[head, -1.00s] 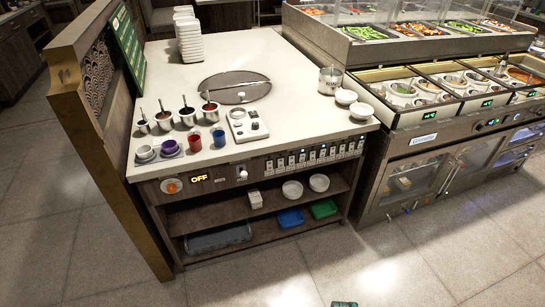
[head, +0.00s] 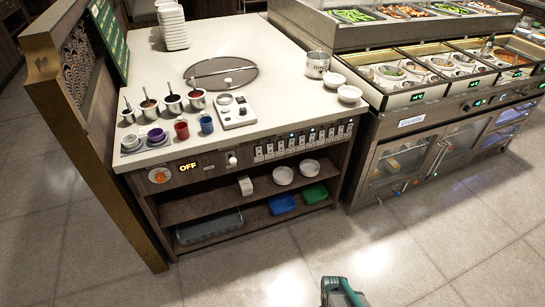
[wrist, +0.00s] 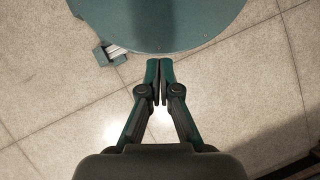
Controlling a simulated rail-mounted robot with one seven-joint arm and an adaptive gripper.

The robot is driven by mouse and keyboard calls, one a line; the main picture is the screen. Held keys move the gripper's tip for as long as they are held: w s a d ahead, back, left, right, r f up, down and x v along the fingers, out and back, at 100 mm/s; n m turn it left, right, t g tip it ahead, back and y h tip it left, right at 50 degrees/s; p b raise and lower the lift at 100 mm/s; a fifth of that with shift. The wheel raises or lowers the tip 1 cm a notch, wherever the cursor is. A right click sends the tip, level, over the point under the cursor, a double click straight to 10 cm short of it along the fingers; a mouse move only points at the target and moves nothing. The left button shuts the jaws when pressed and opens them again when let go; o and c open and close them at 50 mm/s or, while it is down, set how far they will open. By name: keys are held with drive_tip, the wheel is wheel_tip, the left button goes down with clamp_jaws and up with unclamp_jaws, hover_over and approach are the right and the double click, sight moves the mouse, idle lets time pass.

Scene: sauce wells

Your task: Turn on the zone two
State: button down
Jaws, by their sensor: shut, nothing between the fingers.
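The counter front panel (head: 218,166) carries an orange round knob (head: 160,175), a lit display reading OFF (head: 188,167) and a white knob (head: 231,159). To their right is a row of several small white-and-dark switches (head: 301,142). Their labels are too small to read, so I cannot tell which one is zone two. My gripper (wrist: 160,72) is shut and empty over bare floor in the wrist view. Part of my arm (head: 338,292) shows at the bottom edge of the head view, well apart from the panel.
Open shelves below the panel hold bowls (head: 284,175), blue and green trays and a grey tray (head: 209,227). A glass-doored food counter (head: 403,160) stands right. The floor in front is clear.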

sight(271, 152)
drive_tip(key=w+n+t+h+b, duration=0.2)
drive_tip(key=w+n+t+b, duration=0.45)
drive_tip(key=w, duration=1.75)
drive_tip(key=w+a+r+n+t, duration=0.1)
drive_tip(key=w+r+t, duration=0.25)
drive_tip(key=w, duration=0.35)
drive_tip(key=w+a+r+t, duration=0.1)
drive_tip(key=w+r+t, duration=0.2)
drive_tip(key=w+r, duration=0.35)
drive_tip(key=w+a+r+n+t+y+b, duration=0.1)
drive_tip(key=w+a+r+n+t, duration=0.2)
drive_tip(key=w+r, duration=0.25)
drive_tip(key=w+a+r+n+t+y, duration=0.1)
drive_tip(key=w+a+r+n+t, duration=0.25)
drive_tip(key=w, duration=0.25)
drive_tip(key=a+r+n+t+y, duration=0.1)
drive_tip(key=a+r+n+y, duration=0.6)
drive_tip(key=a+r+n, duration=0.1)
drive_tip(key=shift+w+a+n, duration=0.15)
drive_tip(key=shift+w+n, duration=0.25)
drive_tip(key=shift+w, duration=0.05)
drive_tip(key=shift+w+t, duration=0.1)
drive_tip(key=shift+t, duration=0.15)
drive_tip(key=x, duration=1.4)
drive_tip(key=shift+a+r, duration=0.15)
